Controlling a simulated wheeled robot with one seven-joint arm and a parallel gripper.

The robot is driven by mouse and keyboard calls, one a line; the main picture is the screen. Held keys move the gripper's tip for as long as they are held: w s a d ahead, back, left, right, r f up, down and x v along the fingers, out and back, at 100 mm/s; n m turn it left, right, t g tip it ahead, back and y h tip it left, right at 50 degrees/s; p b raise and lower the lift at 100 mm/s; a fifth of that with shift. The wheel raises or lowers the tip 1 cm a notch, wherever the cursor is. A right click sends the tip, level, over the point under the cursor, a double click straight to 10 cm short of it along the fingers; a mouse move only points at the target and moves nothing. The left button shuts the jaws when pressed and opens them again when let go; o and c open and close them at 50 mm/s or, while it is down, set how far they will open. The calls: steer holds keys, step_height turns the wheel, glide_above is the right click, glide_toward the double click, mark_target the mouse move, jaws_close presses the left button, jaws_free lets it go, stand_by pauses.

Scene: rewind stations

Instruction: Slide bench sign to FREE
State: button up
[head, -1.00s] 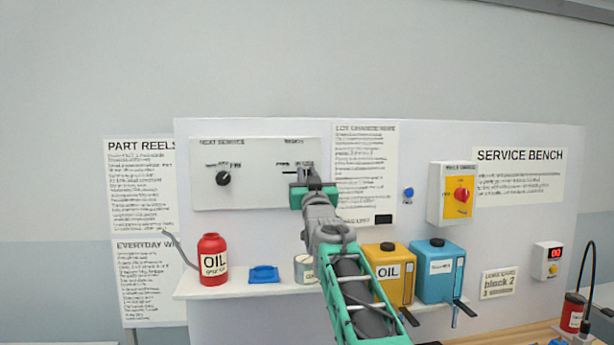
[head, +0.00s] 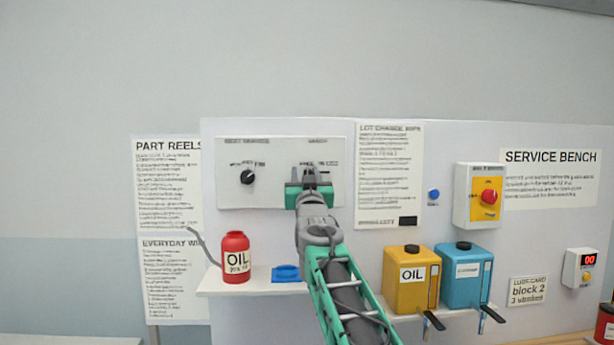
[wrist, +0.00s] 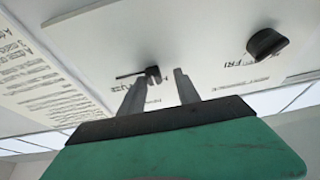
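The bench sign is a slider at the right of the white wall panel (head: 240,198). In the wrist view its small black knob (wrist: 152,73) sits at the end of a thin dark slot (wrist: 127,76) nearer the round dial. My gripper (head: 309,178) is raised in front of the sign and covers the knob in the head view. In the wrist view my gripper (wrist: 161,77) has its two fingers apart, with the knob between the tips. The knob is close to the left finger, with a gap to the right one. Contact cannot be told. The sign's lettering is too blurred to read surely.
A black round dial (head: 247,177) is left of the sign, on the same panel. A yellow switch box (head: 479,196) is at right.

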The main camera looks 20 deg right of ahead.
steer(key=shift+d, duration=0.15)
steer(key=shift+s+f, duration=0.2)
steer(key=shift+s, duration=0.1)
steer(key=b+v, duration=0.3)
steer(key=v, duration=0.4)
steer(key=shift+b, duration=0.4)
